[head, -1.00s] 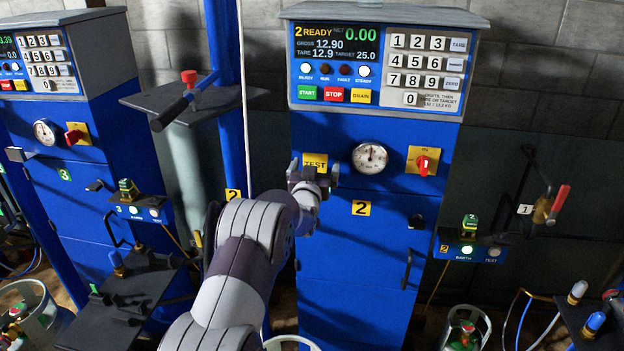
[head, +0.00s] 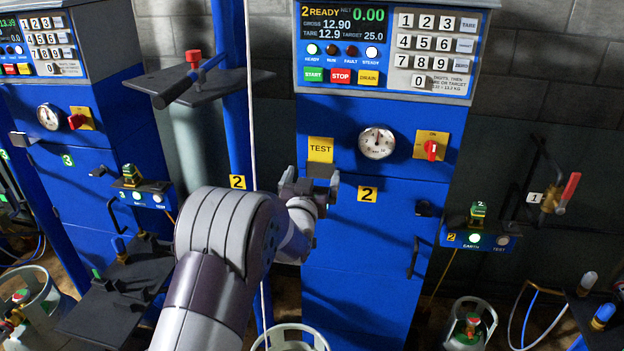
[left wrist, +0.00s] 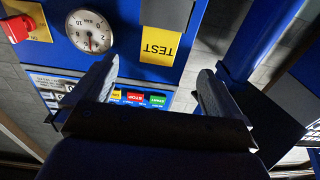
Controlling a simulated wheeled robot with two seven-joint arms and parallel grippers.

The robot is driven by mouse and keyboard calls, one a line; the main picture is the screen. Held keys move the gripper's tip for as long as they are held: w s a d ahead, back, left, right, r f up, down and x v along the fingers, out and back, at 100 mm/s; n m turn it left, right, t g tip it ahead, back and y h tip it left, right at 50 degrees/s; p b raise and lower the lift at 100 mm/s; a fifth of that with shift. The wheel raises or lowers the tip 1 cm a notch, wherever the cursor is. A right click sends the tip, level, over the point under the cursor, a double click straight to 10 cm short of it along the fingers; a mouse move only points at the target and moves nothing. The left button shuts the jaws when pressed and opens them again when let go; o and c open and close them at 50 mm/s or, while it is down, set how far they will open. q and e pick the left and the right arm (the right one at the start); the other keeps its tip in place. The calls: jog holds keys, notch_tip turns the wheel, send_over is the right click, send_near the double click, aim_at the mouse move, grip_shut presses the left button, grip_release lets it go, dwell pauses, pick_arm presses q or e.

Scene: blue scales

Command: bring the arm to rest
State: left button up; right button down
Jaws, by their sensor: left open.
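My left gripper (head: 309,186) is in front of the blue number 2 scale cabinet (head: 350,270), just below its yellow TEST label (head: 320,149). In the left wrist view the two fingers of the left gripper (left wrist: 152,92) stand wide apart with nothing between them. The TEST label (left wrist: 162,46) and the round gauge (left wrist: 90,32) show beyond the fingers, upside down. My grey left arm rises from the bottom of the head view and hides part of the cabinet's left side. My right gripper is not in view.
The control panel (head: 388,84) reads 2 READY with net 0.00. A red switch (head: 431,148) sits right of the gauge. A blue post (head: 232,110) and a dark shelf (head: 215,87) stand left. Gas cylinders (head: 470,322) stand low down. Another blue cabinet (head: 95,215) is at left.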

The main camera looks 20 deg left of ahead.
pick_arm(q)
jog(key=s+d+f+g+h, duration=0.1)
jog(key=s+d+f+g, duration=0.1)
jog(key=s+f+g, duration=0.4)
jog(key=s+d+f+g+h, duration=0.25)
jog(key=s+f, duration=0.25)
jog(key=f, duration=0.4)
jog(key=s+d+m+g, duration=0.1)
jog(key=s+d+g, duration=0.1)
jog(key=s, duration=0.4)
jog(key=s+d+r+m+g+p, duration=0.1)
jog(key=s+d+g, duration=0.2)
jog(key=s, duration=0.4)
jog(key=s+d+m+g+p, duration=0.1)
jog(key=s+d+g, duration=0.2)
jog(key=s, duration=0.3)
jog(key=shift+s+d+r+h, duration=0.2)
jog(key=shift+s+d+h, duration=0.15)
jog(key=shift+h, duration=0.1)
